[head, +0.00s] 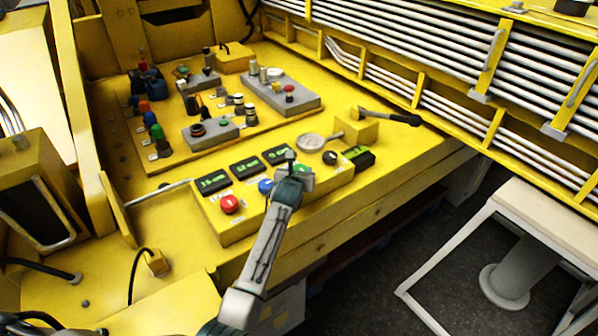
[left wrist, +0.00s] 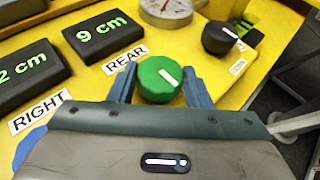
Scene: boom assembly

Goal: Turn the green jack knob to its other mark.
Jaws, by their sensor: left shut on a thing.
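The green jack knob (left wrist: 158,78) sits on the yellow panel by the REAR label (left wrist: 124,58), with a white pointer line running from upper left to lower right. In the head view only a bit of green knob (head: 304,169) shows beside my left gripper (head: 295,172). In the left wrist view the two blue fingers stand on either side of the knob, shut on it. Knob marks are not readable. A display (left wrist: 98,32) above the REAR label reads 9 cm. My right gripper is not in view.
A black knob (head: 330,157) and a round gauge (head: 311,142) are close beside the green knob. A blue knob (head: 265,186) and a red knob (head: 230,204) lie to its left. A black-handled lever (head: 395,118) stands behind. Several small controls crowd the back board.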

